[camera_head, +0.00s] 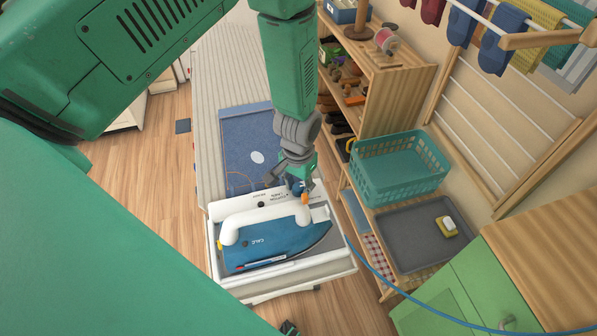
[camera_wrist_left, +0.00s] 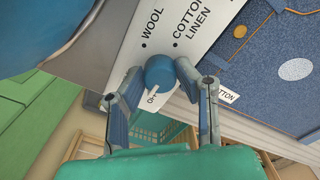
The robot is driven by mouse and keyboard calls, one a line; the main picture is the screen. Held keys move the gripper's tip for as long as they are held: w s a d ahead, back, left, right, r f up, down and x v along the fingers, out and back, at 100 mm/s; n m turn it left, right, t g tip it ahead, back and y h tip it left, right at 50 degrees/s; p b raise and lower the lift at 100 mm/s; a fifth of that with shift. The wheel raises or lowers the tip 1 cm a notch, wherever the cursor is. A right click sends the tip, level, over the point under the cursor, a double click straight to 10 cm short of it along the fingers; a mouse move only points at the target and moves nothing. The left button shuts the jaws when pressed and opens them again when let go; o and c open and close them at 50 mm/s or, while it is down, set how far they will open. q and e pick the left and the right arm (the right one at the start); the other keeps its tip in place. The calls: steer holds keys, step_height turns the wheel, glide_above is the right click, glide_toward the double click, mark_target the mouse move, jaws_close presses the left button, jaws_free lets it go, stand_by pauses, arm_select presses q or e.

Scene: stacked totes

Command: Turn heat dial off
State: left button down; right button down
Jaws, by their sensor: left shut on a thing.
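The blue heat dial (camera_wrist_left: 160,70) sits on a white panel printed with WOOL and COTTON LINEN. A pale mark points from the dial toward the lower left, beside a short label I cannot read surely. My left gripper (camera_wrist_left: 158,88) has one finger on each side of the dial and is shut on it. In the head view my left gripper (camera_head: 298,183) reaches down to the panel at the far side of the white ironing unit (camera_head: 325,270). A blue iron (camera_head: 275,240) with a white handle lies on the unit, close to the gripper. My right gripper is not seen.
Blue denim cloth (camera_head: 243,140) lies on the striped board beyond the unit. To the right are a teal basket (camera_head: 400,165), a grey tray (camera_head: 410,245) with a yellow sponge dish (camera_head: 446,227), and a green cabinet (camera_head: 465,285). A blue hose (camera_head: 372,268) runs from the unit.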

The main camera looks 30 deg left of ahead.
mark_target(299, 185)
arm_select(q)
steer(key=shift+w+n, duration=0.1)
steer(key=shift+n, duration=0.4)
steer(key=c, duration=1.2)
jaws_free()
step_height(299, 185, up, 12)
steer(key=shift+w+f, duration=0.1)
steer(key=shift+f, duration=0.05)
